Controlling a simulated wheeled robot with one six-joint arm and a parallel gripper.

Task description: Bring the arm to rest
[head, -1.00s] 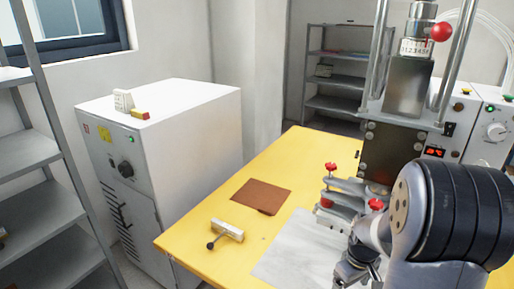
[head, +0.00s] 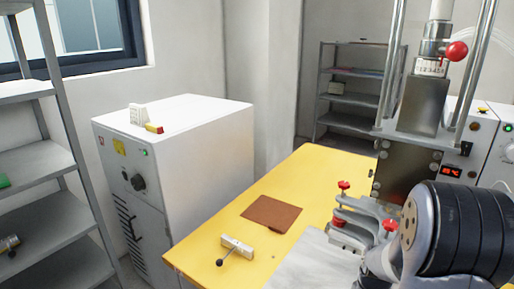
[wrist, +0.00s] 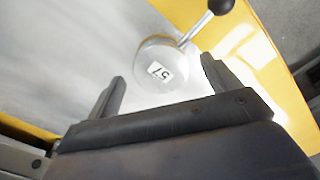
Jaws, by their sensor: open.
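My gripper (wrist: 162,92) shows in the wrist view with its two dark fingers spread apart and nothing between them. Beyond the fingertips lies a round metal piece (wrist: 152,54) with a label reading 57 and a rod ending in a black knob (wrist: 221,5). It rests on or over a pale grey sheet (wrist: 60,45); I cannot tell if it touches. In the head view my arm fills the lower right, and the gripper itself is out of that picture.
A yellow table (head: 300,185) carries a brown sheet (head: 271,213), a small block with a black-knobbed handle (head: 237,247), red-knobbed clamps (head: 352,222) and a tall press (head: 415,105). A white cabinet (head: 195,150) stands left of the table. Shelves stand at far left (head: 45,155) and back (head: 355,90).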

